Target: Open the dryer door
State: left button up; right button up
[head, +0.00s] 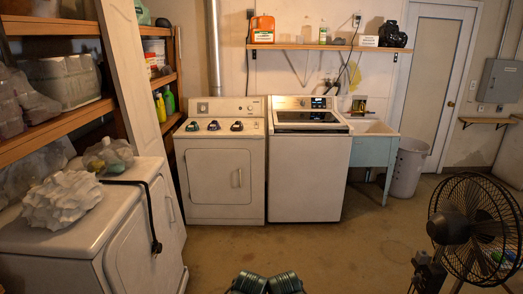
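A white dryer (220,160) stands against the back wall, left of centre. Its square front door (219,176) looks shut, with a small vertical handle (237,178) on the right side. A second white front-door appliance (135,235) stands in the left foreground, turned sideways; its door also looks shut. I cannot tell its kind. Neither of my grippers' fingers show; only dark ribbed parts, seemingly mine, show at the bottom edge. The dryer is some way off across the floor.
A white top-loading washer (309,165) stands right beside the dryer, then a utility sink (373,150) and a bin (408,168). A black fan (475,225) stands at the right front. Shelves (50,130) line the left. The floor (300,250) before the dryer is clear.

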aim_at(218, 175)
jog(key=i, duration=1.8)
jog(key=i+u, duration=0.1)
jog(key=i, duration=0.5)
jog(key=i+l+u, duration=0.15)
jog(key=i, duration=0.45)
jog(key=i+l+u, duration=0.1)
jog(key=i, duration=0.5)
jog(key=i+l+u, duration=0.15)
jog(key=i, duration=0.15)
jog(key=i+l+u, duration=0.15)
jog(key=i, duration=0.1)
